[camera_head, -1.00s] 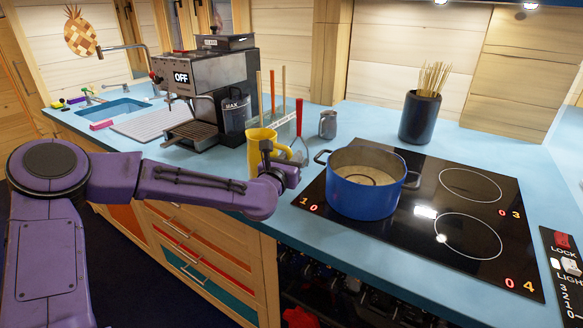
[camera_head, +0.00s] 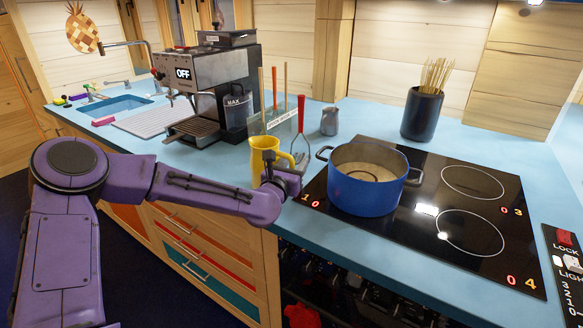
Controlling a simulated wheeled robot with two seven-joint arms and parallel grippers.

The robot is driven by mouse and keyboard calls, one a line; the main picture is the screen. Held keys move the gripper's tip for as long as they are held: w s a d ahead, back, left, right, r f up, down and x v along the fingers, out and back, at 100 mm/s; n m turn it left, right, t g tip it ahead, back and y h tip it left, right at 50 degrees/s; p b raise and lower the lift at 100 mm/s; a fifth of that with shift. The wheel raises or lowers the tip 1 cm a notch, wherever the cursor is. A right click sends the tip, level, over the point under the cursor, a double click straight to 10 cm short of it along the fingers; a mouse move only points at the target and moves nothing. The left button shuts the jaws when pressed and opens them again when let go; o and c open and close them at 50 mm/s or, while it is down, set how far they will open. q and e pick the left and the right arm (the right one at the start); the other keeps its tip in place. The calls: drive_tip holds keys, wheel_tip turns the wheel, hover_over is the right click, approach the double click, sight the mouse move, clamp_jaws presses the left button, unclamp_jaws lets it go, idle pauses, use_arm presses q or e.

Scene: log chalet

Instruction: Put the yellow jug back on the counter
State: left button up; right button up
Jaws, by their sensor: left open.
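The yellow jug (camera_head: 262,158) stands upright on the blue counter (camera_head: 214,163), left of the blue pot, with its handle on the right side. My left gripper (camera_head: 275,163) is at the jug's handle side, in front of the handle; its fingers are small and partly hidden, and it is open. I cannot tell whether it touches the jug. My purple left arm reaches in from the left in front of the drawers. My right gripper is not in view.
The blue pot (camera_head: 367,185) sits on the black hob (camera_head: 455,205) close to the right. A utensil rack (camera_head: 283,120) and metal cup (camera_head: 329,121) stand behind the jug. The coffee machine (camera_head: 205,88) stands behind left. Counter left of the jug is clear.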

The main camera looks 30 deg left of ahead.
use_arm(q)
drive_tip(key=s+d+b, duration=0.1)
drive_tip(key=s, duration=1.1)
drive_tip(key=shift+d, duration=0.2)
